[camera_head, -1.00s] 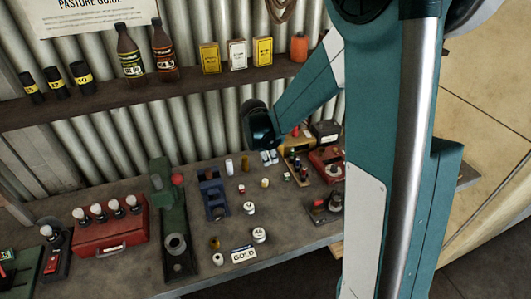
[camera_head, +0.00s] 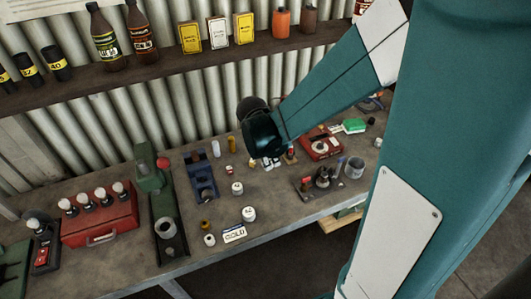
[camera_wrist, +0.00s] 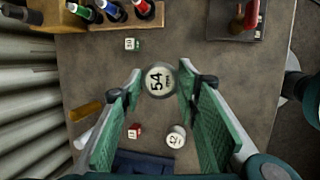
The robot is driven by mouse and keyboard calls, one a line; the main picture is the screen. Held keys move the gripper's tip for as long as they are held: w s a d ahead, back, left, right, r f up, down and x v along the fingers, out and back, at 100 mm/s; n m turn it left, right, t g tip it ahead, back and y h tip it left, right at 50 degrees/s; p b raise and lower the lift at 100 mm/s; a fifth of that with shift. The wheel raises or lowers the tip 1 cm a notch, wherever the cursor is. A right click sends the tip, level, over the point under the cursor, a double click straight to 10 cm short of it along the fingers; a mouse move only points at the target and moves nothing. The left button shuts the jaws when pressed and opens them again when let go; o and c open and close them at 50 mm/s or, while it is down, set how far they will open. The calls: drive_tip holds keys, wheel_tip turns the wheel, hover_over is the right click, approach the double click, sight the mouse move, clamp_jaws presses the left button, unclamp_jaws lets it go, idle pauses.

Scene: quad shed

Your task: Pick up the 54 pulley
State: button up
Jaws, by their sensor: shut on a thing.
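The 54 pulley (camera_wrist: 158,80) is a round, pale piece with a dark "54" on its top face. In the wrist view it sits between the tips of my gripper (camera_wrist: 160,84), whose green-lined fingers are shut on it. In the head view my gripper (camera_head: 265,163) is low over the middle of the bench (camera_head: 290,215), and I cannot make out the 54 pulley there. Whether it touches the bench is hard to tell. A similar pale pulley marked 52 (camera_wrist: 176,137) stands apart from it, nearer the wrist.
A small red-sided piece (camera_wrist: 134,131) and a green-marked piece (camera_wrist: 131,44) lie close by. A wooden rack with coloured tools (camera_wrist: 75,18) and a red-handled item (camera_wrist: 245,18) lie beyond.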

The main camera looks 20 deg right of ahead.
drive_tip(key=shift+s+r+g, duration=0.25)
drive_tip(key=shift+s+g, duration=0.2)
drive_tip(key=shift+s, duration=0.2)
drive_tip(key=shift+s+r+g, duration=0.3)
drive_tip(key=shift+s+g, duration=0.1)
drive_tip(key=shift+s, duration=0.2)
drive_tip(key=shift+s+r+g, duration=0.25)
drive_tip(key=shift+s+g, duration=0.2)
drive_tip(key=shift+s, duration=0.2)
